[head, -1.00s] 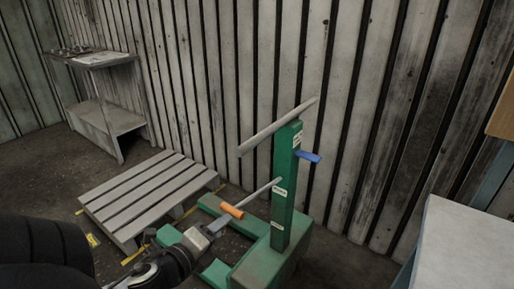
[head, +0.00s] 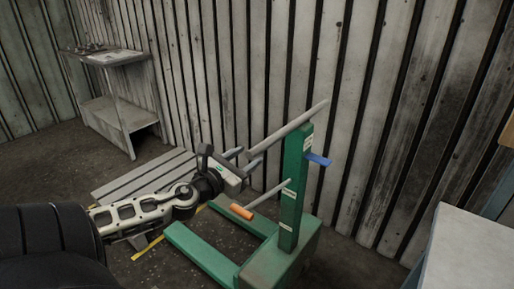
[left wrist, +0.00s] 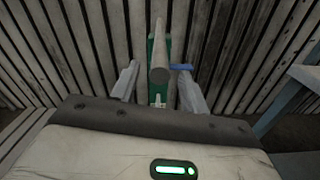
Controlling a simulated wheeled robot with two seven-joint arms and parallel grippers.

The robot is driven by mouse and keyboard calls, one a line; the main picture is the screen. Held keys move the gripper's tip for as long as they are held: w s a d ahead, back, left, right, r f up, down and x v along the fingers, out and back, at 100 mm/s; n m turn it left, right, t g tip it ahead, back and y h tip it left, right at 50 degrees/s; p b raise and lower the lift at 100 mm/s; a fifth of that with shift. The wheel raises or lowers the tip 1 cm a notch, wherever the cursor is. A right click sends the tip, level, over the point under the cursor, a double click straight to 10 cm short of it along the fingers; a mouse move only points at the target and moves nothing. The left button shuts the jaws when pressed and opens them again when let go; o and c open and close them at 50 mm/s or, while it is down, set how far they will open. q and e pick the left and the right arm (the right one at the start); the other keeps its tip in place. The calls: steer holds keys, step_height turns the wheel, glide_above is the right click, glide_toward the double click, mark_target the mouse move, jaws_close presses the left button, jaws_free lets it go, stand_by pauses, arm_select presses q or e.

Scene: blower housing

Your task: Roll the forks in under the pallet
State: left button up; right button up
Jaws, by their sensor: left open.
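The green pallet truck (head: 290,205) stands at the centre, its two low forks (head: 200,255) pointing left toward the grey slatted pallet (head: 135,175). My arm hides part of the pallet, and I cannot tell the exact gap to the fork tips. A grey push bar (head: 295,125) tops the mast, sloping down toward my left gripper (head: 250,160). The gripper is open at the bar's lower left end. In the left wrist view the bar's round end (left wrist: 159,76) appears between the open fingers (left wrist: 157,85); contact is not clear. My right gripper is out of view.
An orange-gripped lever (head: 241,211) sticks out low from the mast, and a blue lever (head: 318,160) near its top. A grey shelf unit (head: 118,115) stands at back left. A bench (head: 475,255) is at right. A ribbed wall is close behind the truck.

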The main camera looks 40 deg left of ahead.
mark_target(257, 150)
arm_select(q)
steer(key=shift+w+a, duration=0.15)
steer(key=shift+w, duration=1.1)
steer(key=shift+w+a, duration=0.1)
steer(key=shift+w, duration=1.1)
steer(key=shift+f, duration=0.1)
jaws_close()
